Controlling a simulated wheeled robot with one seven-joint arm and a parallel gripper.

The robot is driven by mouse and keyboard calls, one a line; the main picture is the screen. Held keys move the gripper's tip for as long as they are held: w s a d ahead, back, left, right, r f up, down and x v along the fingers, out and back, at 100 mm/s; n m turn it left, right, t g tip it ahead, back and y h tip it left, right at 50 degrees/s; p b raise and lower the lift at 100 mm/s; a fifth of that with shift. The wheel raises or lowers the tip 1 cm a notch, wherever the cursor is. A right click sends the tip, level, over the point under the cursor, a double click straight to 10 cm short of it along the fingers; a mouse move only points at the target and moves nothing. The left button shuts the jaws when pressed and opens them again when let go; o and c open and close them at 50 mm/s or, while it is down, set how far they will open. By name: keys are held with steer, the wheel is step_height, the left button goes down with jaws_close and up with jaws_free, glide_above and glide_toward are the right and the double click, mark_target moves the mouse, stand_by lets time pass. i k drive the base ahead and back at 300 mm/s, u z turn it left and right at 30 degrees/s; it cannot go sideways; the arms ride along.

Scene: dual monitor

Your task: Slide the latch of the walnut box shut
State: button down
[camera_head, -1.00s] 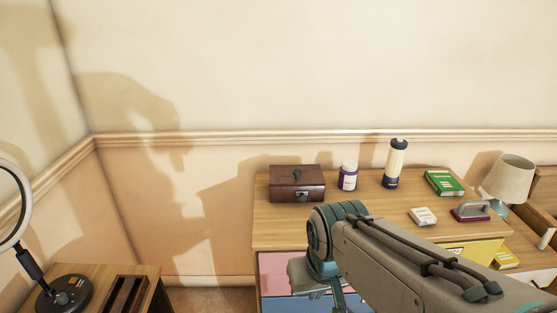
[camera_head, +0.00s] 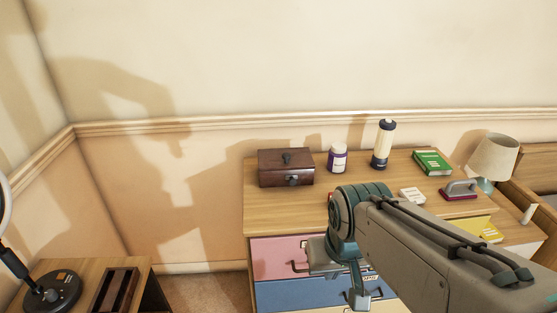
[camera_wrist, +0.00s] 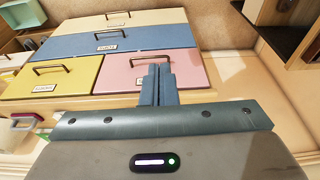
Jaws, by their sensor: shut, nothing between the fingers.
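The walnut box (camera_head: 272,168) is a dark brown box with its lid down, on the left of the dresser top, with a dark knob on the lid. Its latch (camera_head: 294,181) is a small metal piece on the front face; its exact position is too small to tell. My gripper (camera_head: 359,298) hangs low in front of the dresser drawers, below and to the right of the box, apart from it. In the wrist view its fingers (camera_wrist: 158,84) are together and empty, in front of the pink drawer. The box is not seen in the wrist view.
A lamp (camera_head: 493,158) is at right. The dresser top before the walnut box is clear.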

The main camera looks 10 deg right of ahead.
mark_target(292, 181)
steer(key=z, duration=0.1)
steer(key=i, duration=0.85)
steer(key=u, duration=0.05)
